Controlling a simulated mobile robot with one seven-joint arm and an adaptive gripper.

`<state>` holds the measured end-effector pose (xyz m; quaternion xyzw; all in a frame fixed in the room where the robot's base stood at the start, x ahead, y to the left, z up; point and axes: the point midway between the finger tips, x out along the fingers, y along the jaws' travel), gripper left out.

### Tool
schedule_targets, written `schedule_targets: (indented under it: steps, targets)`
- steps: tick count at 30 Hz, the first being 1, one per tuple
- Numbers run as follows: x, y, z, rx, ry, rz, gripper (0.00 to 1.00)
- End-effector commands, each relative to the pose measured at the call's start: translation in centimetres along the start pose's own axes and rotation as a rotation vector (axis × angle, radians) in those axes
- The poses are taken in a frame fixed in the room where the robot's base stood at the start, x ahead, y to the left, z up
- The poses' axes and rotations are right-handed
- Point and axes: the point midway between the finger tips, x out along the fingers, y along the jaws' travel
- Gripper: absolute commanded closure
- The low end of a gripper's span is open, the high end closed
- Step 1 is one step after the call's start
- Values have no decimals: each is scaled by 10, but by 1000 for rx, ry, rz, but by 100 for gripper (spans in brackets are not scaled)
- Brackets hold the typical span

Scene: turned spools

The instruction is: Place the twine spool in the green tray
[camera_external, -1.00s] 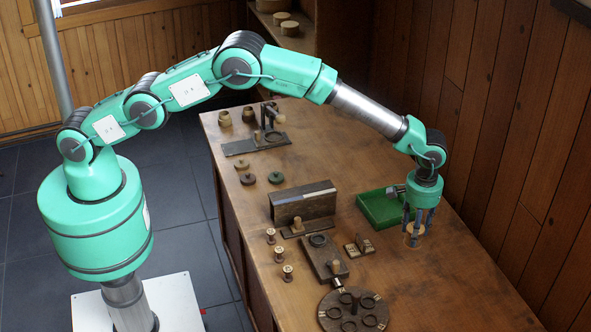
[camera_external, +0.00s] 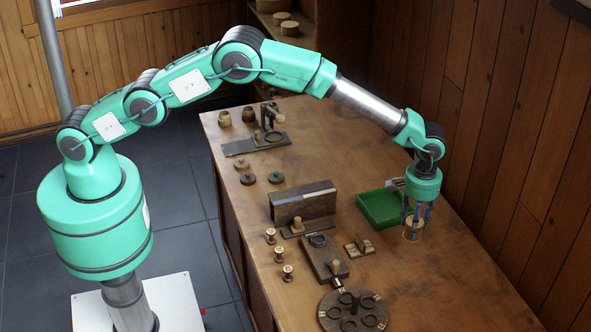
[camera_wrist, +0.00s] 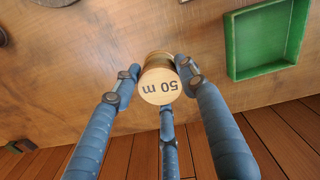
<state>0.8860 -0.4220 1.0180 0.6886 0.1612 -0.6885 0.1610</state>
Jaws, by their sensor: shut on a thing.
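The twine spool (camera_wrist: 160,83) shows its pale round end, printed "50 m", in the wrist view. My gripper (camera_wrist: 163,85) has three blue fingers, shut around the spool's sides. In the external view, the spool (camera_external: 413,224) sits between the fingers of my gripper (camera_external: 414,222), seemingly a little above the table, with a pale ring mark below it. The green tray (camera_external: 365,211) lies just left of and behind the gripper, and looks empty where it shows; my gripper covers part of its right side. The tray (camera_wrist: 235,45) is at the upper right in the wrist view.
A small wooden stand (camera_external: 359,246) is left of the gripper. A round dark plate with several rings (camera_external: 353,311) is near the front. A tall dark block (camera_external: 303,203) stands left of the tray. Small spools (camera_external: 287,273) line the left edge. A plank wall rises at right.

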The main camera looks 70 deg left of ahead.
Motion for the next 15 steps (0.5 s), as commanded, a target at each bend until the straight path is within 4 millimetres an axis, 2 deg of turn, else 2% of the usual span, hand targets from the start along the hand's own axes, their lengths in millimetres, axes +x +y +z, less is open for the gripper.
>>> schedule_targets:
  steps: [5, 15]
  targets:
    - [-5, -34, -30, -16, -1, -1, 85]
    - [-10, -128, -98, -49, 0, -1, 85]
